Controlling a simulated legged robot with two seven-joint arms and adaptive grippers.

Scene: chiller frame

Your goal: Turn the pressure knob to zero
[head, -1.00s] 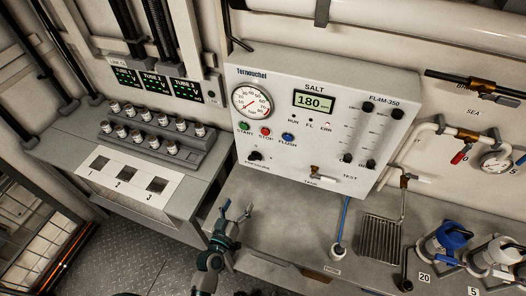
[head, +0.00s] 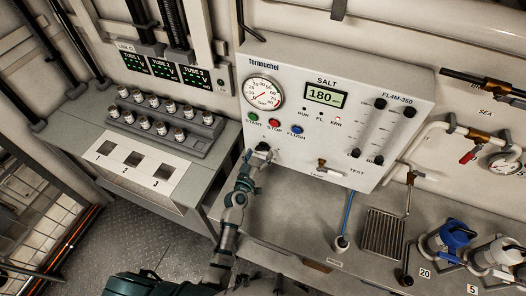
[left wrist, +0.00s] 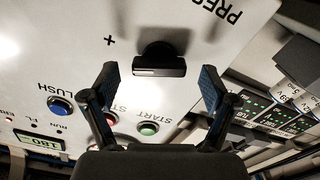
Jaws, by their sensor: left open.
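The pressure knob (head: 263,147) is a black knob at the lower left of the white panel (head: 402,128), below the round gauge (head: 263,94). In the left wrist view the knob (left wrist: 158,60) shows close up, with a "+" mark and part of its label beside it. My left gripper (head: 248,160) is at the knob in the head view. In the left wrist view the open fingers (left wrist: 158,82) stand on either side of the knob, with gaps between them and it. The gauge needle is too small to read surely. My right gripper is not in view.
Green start (head: 252,117), red stop (head: 274,123) and blue flush (head: 296,130) buttons sit just above the knob. A small valve (head: 322,164) is to its right. A bench with several sample tubes (head: 160,110) stands at the left.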

